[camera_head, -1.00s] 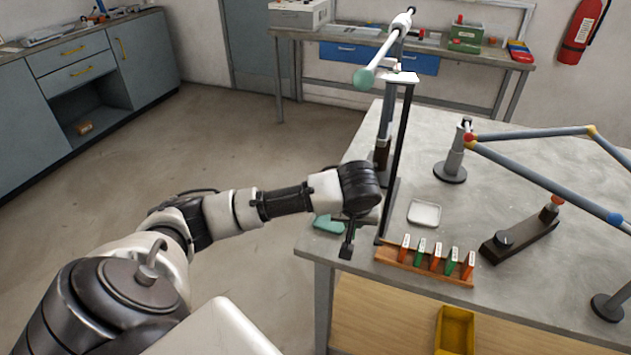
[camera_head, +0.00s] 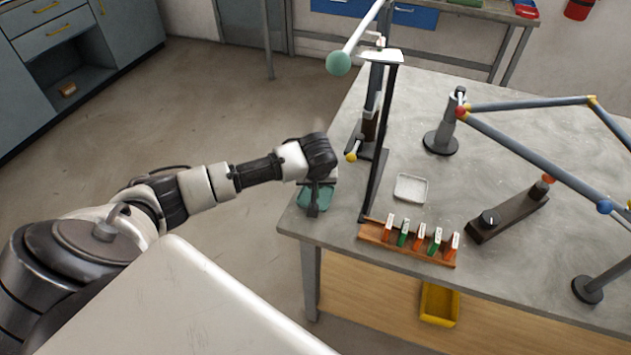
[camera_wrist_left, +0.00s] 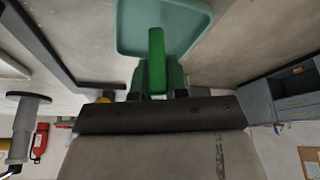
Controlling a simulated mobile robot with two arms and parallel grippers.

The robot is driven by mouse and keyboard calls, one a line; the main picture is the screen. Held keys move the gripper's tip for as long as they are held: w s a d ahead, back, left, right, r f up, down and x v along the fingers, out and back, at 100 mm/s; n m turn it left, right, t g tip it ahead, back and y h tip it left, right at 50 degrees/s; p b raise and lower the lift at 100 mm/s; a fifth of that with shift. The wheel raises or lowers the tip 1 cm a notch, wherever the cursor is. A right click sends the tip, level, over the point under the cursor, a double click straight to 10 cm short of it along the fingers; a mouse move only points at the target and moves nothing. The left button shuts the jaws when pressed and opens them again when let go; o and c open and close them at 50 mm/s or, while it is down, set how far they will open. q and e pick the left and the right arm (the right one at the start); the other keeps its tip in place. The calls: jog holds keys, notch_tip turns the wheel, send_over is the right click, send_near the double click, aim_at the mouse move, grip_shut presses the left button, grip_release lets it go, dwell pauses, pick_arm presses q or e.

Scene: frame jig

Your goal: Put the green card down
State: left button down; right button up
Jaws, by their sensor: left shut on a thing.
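My left gripper (camera_head: 314,207) points down over a teal tray (camera_head: 326,193) at the table's left corner. In the left wrist view the gripper (camera_wrist_left: 157,88) is shut on a green card (camera_wrist_left: 156,52), and the teal tray (camera_wrist_left: 195,18) lies beyond the card. From the head view the held card is hidden, and I cannot tell whether it touches the tray. A wooden rack (camera_head: 373,234) at the table's front edge holds several upright orange and green cards. My right gripper is not in view.
A dark upright post (camera_head: 381,140) stands just right of my left gripper. A white dish (camera_head: 411,188) lies behind the rack. A dark block with a knob (camera_head: 508,213) and a jointed rod frame (camera_head: 545,150) occupy the right side.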

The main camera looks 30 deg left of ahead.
pick_arm(q)
jog(key=shift+f, duration=0.55)
jog(key=c, duration=1.1)
grip_release()
jog(key=shift+f, duration=0.15)
jog(key=v, duration=1.2)
